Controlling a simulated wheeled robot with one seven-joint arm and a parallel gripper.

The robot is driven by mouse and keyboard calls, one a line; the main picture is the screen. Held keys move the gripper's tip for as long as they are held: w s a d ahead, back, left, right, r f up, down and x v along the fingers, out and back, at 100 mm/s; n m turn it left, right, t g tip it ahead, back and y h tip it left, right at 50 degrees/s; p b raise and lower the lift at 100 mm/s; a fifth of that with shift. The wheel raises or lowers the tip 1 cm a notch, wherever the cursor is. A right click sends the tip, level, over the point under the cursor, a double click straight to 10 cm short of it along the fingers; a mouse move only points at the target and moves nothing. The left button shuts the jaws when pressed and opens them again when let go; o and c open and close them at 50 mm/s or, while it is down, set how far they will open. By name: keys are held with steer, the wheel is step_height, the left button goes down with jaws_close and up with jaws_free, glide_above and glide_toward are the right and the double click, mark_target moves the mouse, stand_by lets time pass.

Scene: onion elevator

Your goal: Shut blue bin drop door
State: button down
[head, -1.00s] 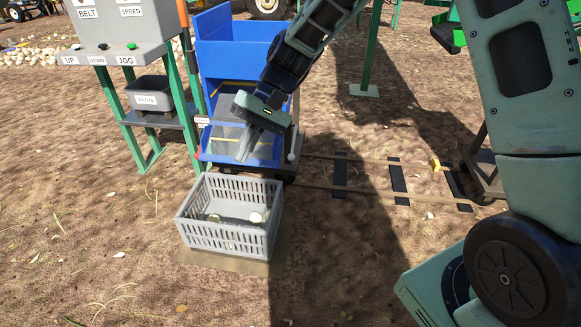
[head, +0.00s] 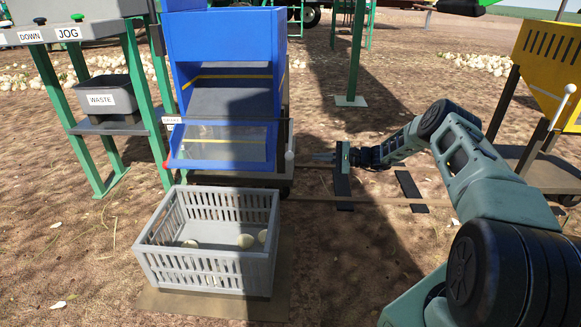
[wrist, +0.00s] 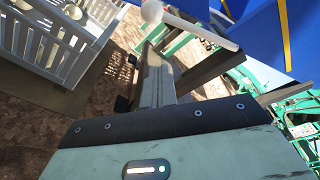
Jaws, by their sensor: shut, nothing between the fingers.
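The blue bin (head: 222,50) stands upright behind the grey crate. Its drop door (head: 222,147), a clear panel in a blue frame, slopes outward at the bin's lower front, above the crate's back edge. A white-knobbed lever (head: 289,155) stands at the bin's right side. My gripper (head: 318,157) is shut and empty, right of the lever, its fingers pointing left towards it and apart from it in the head view. In the wrist view the shut fingers (wrist: 156,75) lie below the white knob (wrist: 152,12); a blue part of the bin shows at the upper right.
The grey slatted crate (head: 205,262) holds several pale onions and sits on a flat board. A waste bin (head: 104,98) and green posts stand left. Rails (head: 375,203) run right towards a yellow hopper cart (head: 550,62). Bare ground lies in front of the rails.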

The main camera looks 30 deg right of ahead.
steer(key=f+b+x, duration=0.1)
steer(key=b+x, duration=0.5)
steer(key=x, duration=0.4)
steer(key=shift+s+a+r+b, duration=0.15)
steer(key=shift+s+r+b, duration=0.05)
steer(key=shift+s+r, duration=0.5)
steer(key=shift+s+a+r+b, duration=0.1)
steer(key=shift+s+r+b, duration=0.1)
steer(key=shift+s+r, duration=0.55)
steer(key=shift+s, duration=0.1)
